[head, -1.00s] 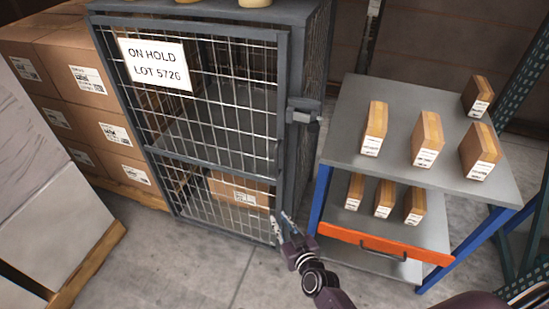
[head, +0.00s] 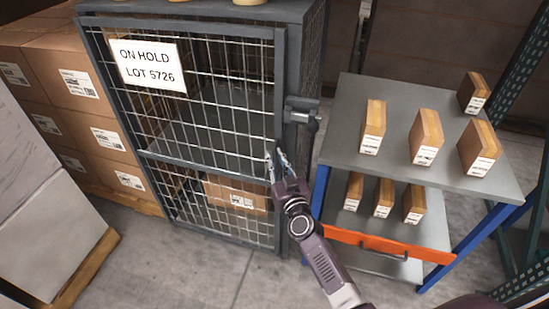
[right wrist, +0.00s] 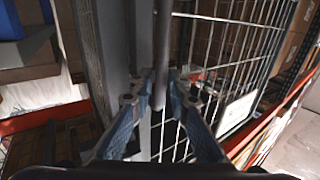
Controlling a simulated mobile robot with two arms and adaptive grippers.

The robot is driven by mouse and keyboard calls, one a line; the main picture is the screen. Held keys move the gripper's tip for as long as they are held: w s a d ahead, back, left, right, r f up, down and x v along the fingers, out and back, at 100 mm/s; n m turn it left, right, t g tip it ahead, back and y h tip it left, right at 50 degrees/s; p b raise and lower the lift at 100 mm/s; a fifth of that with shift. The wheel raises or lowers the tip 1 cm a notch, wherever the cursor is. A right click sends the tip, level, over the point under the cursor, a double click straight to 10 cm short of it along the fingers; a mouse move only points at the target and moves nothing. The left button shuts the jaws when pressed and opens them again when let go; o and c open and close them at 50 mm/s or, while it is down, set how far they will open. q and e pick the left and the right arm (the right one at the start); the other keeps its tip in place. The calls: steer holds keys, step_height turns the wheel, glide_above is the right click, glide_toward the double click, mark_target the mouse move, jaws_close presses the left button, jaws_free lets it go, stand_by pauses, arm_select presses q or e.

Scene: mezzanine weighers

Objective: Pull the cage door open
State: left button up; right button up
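The cage door (head: 212,113) is a grey frame with wire mesh and an "ON HOLD LOT 5726" sign (head: 148,65). It looks closed. A grey latch (head: 302,104) sits beside its right edge. My right gripper (head: 278,157) is at the right edge of the door, below the latch. In the right wrist view my right gripper (right wrist: 160,74) has its fingers apart. A dark vertical bar (right wrist: 161,50) shows between the fingertips in that view; I cannot tell whether they touch it. My left gripper is not in view.
A carton (head: 235,193) lies inside the cage. To the right, a grey cart (head: 345,105) with blue legs and an orange front bar holds several small boxes. Stacked cartons (head: 85,90) stand at the left. The floor (head: 190,265) before the cage is clear.

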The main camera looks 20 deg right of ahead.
steer(key=shift+w, duration=0.2)
jaws_close()
stand_by(0.3)
